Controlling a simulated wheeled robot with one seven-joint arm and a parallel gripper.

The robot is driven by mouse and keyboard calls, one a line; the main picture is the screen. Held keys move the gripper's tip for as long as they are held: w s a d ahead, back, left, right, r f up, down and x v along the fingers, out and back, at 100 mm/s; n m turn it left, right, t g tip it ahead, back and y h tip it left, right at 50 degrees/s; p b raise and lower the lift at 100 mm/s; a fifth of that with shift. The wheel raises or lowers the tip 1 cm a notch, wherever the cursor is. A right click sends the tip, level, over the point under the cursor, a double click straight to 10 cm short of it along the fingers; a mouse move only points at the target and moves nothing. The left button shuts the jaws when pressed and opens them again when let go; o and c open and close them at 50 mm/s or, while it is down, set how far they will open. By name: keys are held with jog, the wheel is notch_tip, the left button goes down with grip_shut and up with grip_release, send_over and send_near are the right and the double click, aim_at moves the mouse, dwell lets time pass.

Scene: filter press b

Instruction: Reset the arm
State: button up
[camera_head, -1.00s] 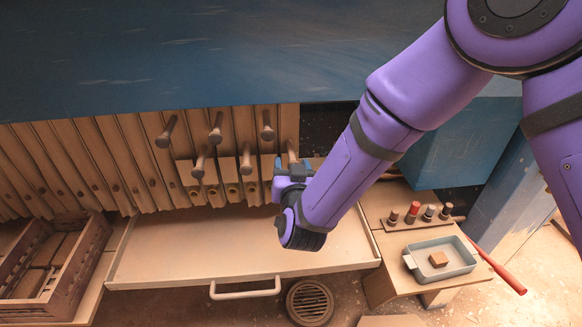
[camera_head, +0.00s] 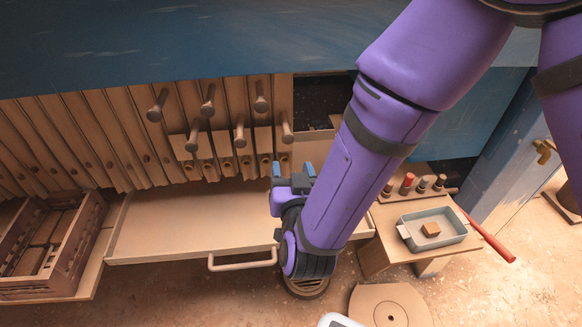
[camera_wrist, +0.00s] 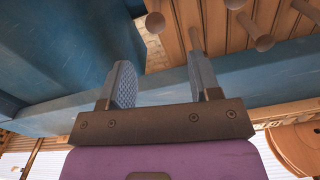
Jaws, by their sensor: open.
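My gripper (camera_head: 292,172) is at the end of my purple arm, in front of the right end of the plate stack and over the right part of the tray. Its blue fingers point toward the press. In the wrist view my gripper (camera_wrist: 160,85) shows two blue padded fingers spread apart with nothing between them. The filter plates (camera_head: 90,140) with several protruding handles (camera_head: 208,105) stand to the left of and beyond my gripper. Part of the tray is hidden behind my arm.
The wide tray (camera_head: 180,225) with a handle (camera_head: 243,262) lies below the plates. A wooden crate (camera_head: 80,250) is at the left. At the right, a small table holds a grey pan (camera_head: 450,228) with a brown block (camera_head: 431,229). A red bar (camera_head: 490,240) sticks out there. A blue beam (camera_head: 180,50) spans above.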

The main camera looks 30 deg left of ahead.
dwell(0.3)
jog(key=w+d+r+g+h, duration=0.1)
jog(key=w+d+r+g, duration=0.1)
jog(key=w+d+r, duration=0.75)
jog(key=w+d+r+g+h, duration=0.2)
jog(key=w+d+r+h, duration=0.1)
jog(key=d+r, duration=0.8)
jog(key=s+d+r+m+g+h, duration=0.1)
jog(key=s+d, duration=0.2)
jog(key=d, duration=0.6)
jog(key=s+d+r+m+g+h, duration=0.1)
jog(key=s+d+h, duration=0.15)
jog(key=d, duration=0.55)
jog(key=s+d+r+m+g+h, duration=0.1)
jog(key=s+d+m+g+h, duration=0.1)
jog(key=s+d, duration=1.1)
jog(key=shift+s+r+m+g, duration=0.3)
jog(key=shift+s+m+g, duration=0.2)
jog(key=shift+s+g, duration=0.55)
